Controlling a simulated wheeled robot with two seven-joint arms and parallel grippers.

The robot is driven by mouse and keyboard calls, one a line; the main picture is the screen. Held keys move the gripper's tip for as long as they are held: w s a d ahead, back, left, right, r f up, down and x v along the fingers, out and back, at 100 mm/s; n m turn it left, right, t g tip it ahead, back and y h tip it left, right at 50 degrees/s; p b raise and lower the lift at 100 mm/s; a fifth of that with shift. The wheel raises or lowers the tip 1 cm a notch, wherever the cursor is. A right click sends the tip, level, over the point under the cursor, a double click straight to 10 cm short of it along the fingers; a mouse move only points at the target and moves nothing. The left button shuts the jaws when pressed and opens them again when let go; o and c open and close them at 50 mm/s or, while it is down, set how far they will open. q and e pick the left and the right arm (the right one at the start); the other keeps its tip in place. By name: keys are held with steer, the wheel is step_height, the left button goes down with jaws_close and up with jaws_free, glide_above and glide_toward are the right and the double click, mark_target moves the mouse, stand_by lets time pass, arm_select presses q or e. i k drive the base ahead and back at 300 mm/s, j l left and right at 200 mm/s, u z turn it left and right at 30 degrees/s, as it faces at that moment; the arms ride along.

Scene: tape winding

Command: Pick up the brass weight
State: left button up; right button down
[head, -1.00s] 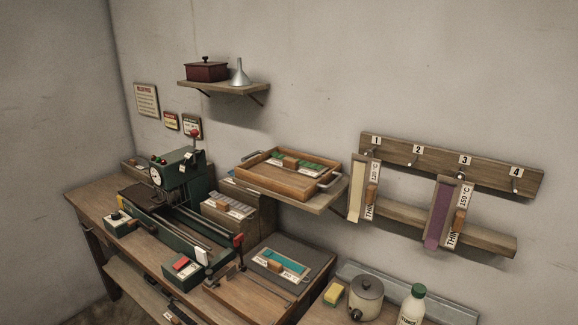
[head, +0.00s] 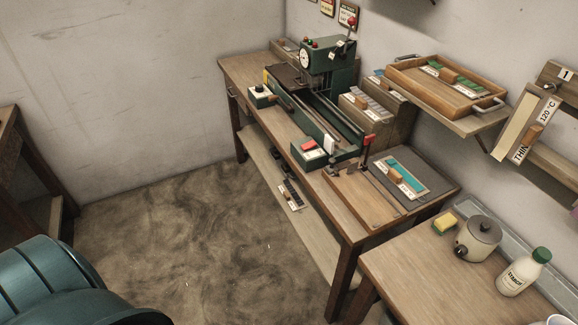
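I cannot make out a brass weight in the head view. The green press machine (head: 327,60) stands at the back of the wooden workbench (head: 240,72), with a long dark green rail bed (head: 322,118) running toward the front. Neither of my grippers is in view.
A grey board with a teal sample strip (head: 405,168) lies on the bench's near end. A wooden tray (head: 400,72) sits on a wall shelf. Open floor (head: 190,235) lies left of the bench.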

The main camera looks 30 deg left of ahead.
mark_target(284, 166)
steer(key=j+z, duration=0.1)
steer(key=z, duration=0.45)
steer(key=i+j+z, duration=0.1)
steer(key=j+z, duration=0.2)
steer(key=j, duration=0.15)
steer(key=j+z, duration=0.3)
steer(key=j, duration=0.2)
steer(key=j+z, duration=0.2)
steer(key=j, duration=0.8)
steer(key=k+j+z, duration=0.2)
steer(key=j, duration=1.75)
steer(key=k+j, duration=0.15)
steer(key=j, duration=0.75)
